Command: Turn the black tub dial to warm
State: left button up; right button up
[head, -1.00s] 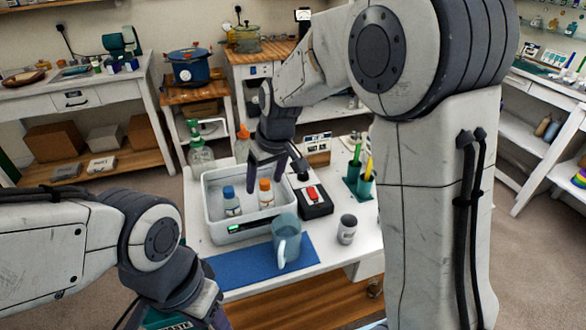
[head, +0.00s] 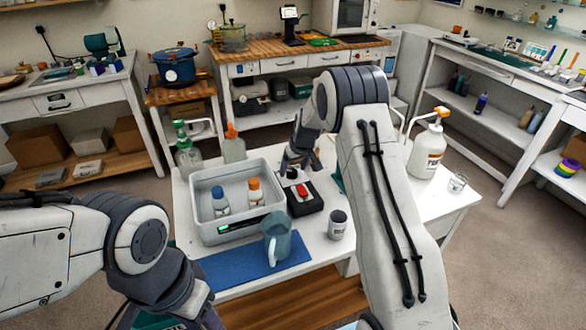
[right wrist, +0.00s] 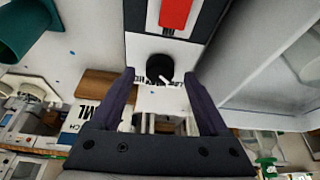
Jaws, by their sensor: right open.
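The black dial (right wrist: 160,68) has a white pointer mark and sits on the white end of a black box with a red switch (right wrist: 175,12). In the head view the black box (head: 314,206) stands right of the pale tub (head: 200,188), which holds a blue-capped and an orange-capped bottle. My right gripper (right wrist: 159,75) is open, its two fingertips on either side of the dial with gaps showing; whether either touches is unclear. In the head view my right gripper (head: 296,160) is above the box's far end. My left arm is at the lower left; its fingers are out of sight.
A blue-grey pitcher (head: 277,238) stands on a blue mat (head: 235,270) before the tub. A small grey-topped cup (head: 338,226) is near the front edge. Pump bottles (head: 188,155) stand behind the tub, and a large white pump jug (head: 427,150) is at the right.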

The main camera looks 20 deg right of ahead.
jog(key=shift+w+f, duration=0.2)
jog(key=shift+f, duration=0.35)
